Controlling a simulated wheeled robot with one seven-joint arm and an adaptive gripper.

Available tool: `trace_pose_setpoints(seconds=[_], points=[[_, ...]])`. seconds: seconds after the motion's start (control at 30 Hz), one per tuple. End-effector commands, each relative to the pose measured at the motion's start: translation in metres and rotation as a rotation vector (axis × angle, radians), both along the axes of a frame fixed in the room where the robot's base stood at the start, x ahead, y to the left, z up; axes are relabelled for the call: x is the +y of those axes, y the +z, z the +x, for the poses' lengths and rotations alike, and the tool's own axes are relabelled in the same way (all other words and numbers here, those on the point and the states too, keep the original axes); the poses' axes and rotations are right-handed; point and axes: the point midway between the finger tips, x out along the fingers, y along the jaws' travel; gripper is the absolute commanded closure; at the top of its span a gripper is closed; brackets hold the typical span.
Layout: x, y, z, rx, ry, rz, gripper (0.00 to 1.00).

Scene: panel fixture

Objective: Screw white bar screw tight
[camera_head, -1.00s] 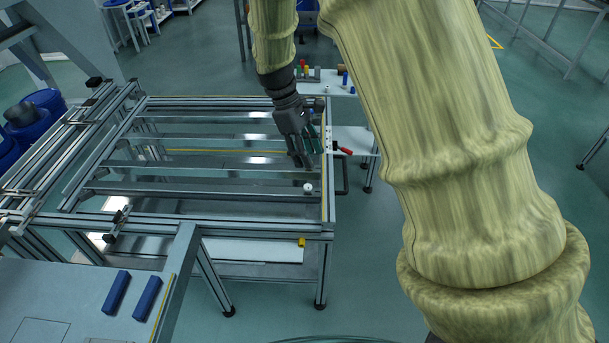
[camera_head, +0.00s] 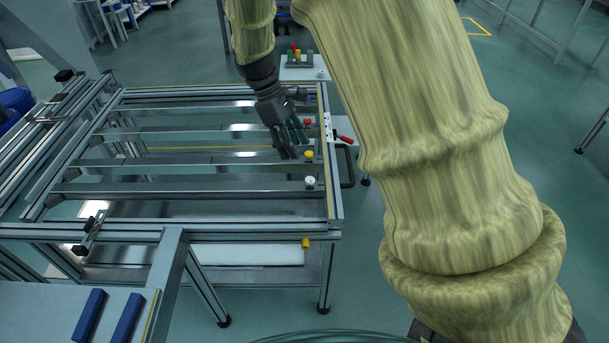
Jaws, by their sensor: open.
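The white bar screw (camera_head: 310,182) stands at the right end of the nearest bar (camera_head: 190,187) of the panel fixture. My gripper (camera_head: 288,155) is open and empty. It hangs above the bars with its fingers pointing down, behind and a little left of the white screw and apart from it. A yellow screw (camera_head: 309,156) sits at the end of the bar behind, just right of my fingertips. A red screw (camera_head: 307,122) sits further back. Whether any screw is fully seated is too small to tell.
A clamp with a red handle (camera_head: 346,140) sticks out on the fixture's right edge. A yellow knob (camera_head: 305,243) is on the front right, below the frame. Colored pieces stand on a small white table (camera_head: 303,68) behind. Two blue blocks (camera_head: 108,316) lie front left.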

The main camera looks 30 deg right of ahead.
Motion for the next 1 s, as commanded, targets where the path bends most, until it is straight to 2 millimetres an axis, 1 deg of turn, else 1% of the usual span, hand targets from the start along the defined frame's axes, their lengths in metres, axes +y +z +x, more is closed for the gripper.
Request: trace_pose_setpoints(seconds=[0.17,0.4,0.6,0.8,1.0], points=[[-0.006,-0.022,-0.009,0.005,-0.002,0.000,0.55],[-0.013,-0.058,-0.021,0.004,0.000,0.000,0.55],[-0.018,-0.082,-0.028,0.003,0.001,0.000,0.55],[-0.020,-0.093,-0.032,0.000,0.001,0.000,0.55],[-0.020,-0.094,-0.032,0.000,0.002,0.000,0.55]])
